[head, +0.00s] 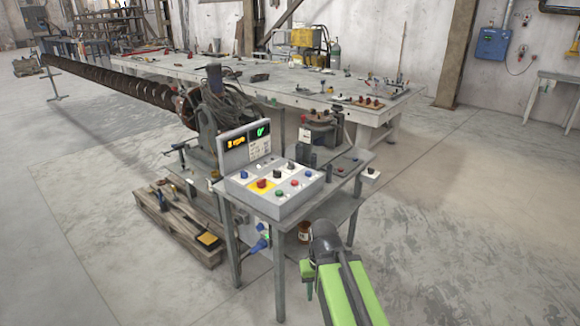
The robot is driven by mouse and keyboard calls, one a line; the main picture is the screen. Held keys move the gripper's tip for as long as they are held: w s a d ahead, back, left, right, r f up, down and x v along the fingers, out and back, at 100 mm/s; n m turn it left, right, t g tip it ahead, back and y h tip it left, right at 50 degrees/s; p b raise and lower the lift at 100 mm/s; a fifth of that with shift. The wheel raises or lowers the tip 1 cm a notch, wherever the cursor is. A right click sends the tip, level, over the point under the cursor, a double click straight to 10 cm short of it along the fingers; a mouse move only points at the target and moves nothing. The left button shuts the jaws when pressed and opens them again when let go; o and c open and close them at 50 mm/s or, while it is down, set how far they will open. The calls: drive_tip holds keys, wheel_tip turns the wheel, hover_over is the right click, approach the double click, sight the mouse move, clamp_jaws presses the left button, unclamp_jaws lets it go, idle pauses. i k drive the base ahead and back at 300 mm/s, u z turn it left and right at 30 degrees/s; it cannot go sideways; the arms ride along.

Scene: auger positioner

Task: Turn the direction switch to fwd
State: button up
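A grey control box (285,203) stands on a small metal table, with several coloured knobs and buttons on its sloped top. A black knob (277,172) sits on a white plate near the back of that top. A red knob (262,183) sits on a yellow plate at the left. The labels are too small to read, so I cannot tell which control is the direction switch or how it is set. My green and dark arm reaches up at the lower right, in front of the table and apart from the box. No gripper fingers can be made out.
The box's upright display (246,145) shows orange and green figures. A long auger (120,84) runs off to the left behind it. A pallet (180,222) with tools lies left of the table (338,207). A long workbench (290,88) stands behind. The floor at right is clear.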

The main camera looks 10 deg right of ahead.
sight(277, 174)
drive_tip(key=z, duration=0.2)
drive_tip(key=i, duration=1.15)
drive_tip(key=u, duration=0.4)
